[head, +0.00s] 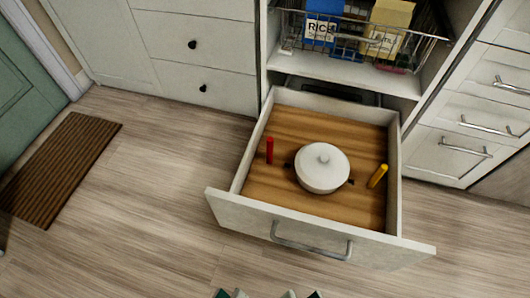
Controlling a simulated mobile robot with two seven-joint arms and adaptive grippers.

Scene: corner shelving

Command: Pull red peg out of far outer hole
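A red peg (270,150) stands upright at the left side of the wooden floor of an open drawer (222,205). Its lower end meets the wood, and the hole itself cannot be made out. A yellow peg (377,176) leans at the right side of the same drawer. A white lidded pot (323,168) with dark side handles sits between the two pegs. Only the tips of my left gripper (230,294) and my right gripper (303,295) show at the bottom edge, in front of the drawer and well away from the red peg. Whether they are open is unclear.
The drawer front has a metal handle (312,245). Above the drawer, a wire basket (350,38) holds a blue rice box (322,22) and a yellow box (388,25). White cabinets (205,45) stand behind. A brown mat (60,168) lies at left; the floor between is clear.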

